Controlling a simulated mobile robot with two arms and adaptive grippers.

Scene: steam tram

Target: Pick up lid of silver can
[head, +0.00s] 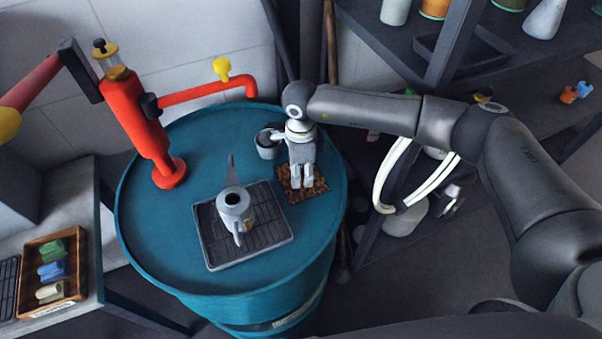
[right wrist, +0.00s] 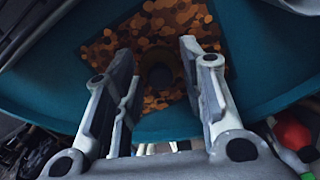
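The silver can (head: 235,206) stands on a black grated tray on the blue drum. Its top looks open, with a dark round mouth and no lid on it. My right gripper (head: 302,183) points down over a brown patterned mat (head: 318,188), to the right of the can. In the right wrist view, its fingers (right wrist: 156,55) are open and spread apart. A small dark round thing (right wrist: 161,76) shows between them against the mat (right wrist: 150,35); it may be the lid, but it is too dark to tell. The head view hides it behind the gripper. My left gripper is not in view.
A red pump (head: 140,125) with a spout stands at the drum's left back. A small grey pot (head: 267,145) stands just left of my right gripper. The black tray (head: 215,243) is close by. Dark shelves (head: 450,50) stand at the right.

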